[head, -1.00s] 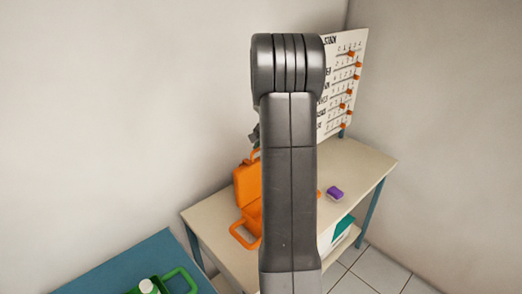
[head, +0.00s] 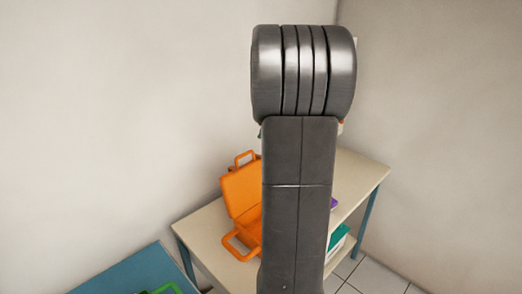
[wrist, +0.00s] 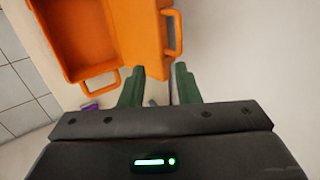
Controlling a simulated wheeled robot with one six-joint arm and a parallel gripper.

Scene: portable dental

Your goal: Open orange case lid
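The orange case (head: 243,236) lies on the beige table, partly hidden by my arm. Its lid (head: 241,189) stands raised, with its handle at the top. In the wrist view the hollow case base (wrist: 83,68) is at the upper left, and the raised lid (wrist: 136,30) is beside it, its handle toward the right. My gripper (wrist: 158,80) shows in the wrist view with its two green fingers apart. My gripper is hidden in the head view.
The beige table (head: 358,172) has bare surface at its right. A purple object (head: 334,203) lies there and also shows in the wrist view (wrist: 90,106). A teal item (head: 338,238) is on the lower shelf. A blue table (head: 130,273) stands at front left. Walls close in behind.

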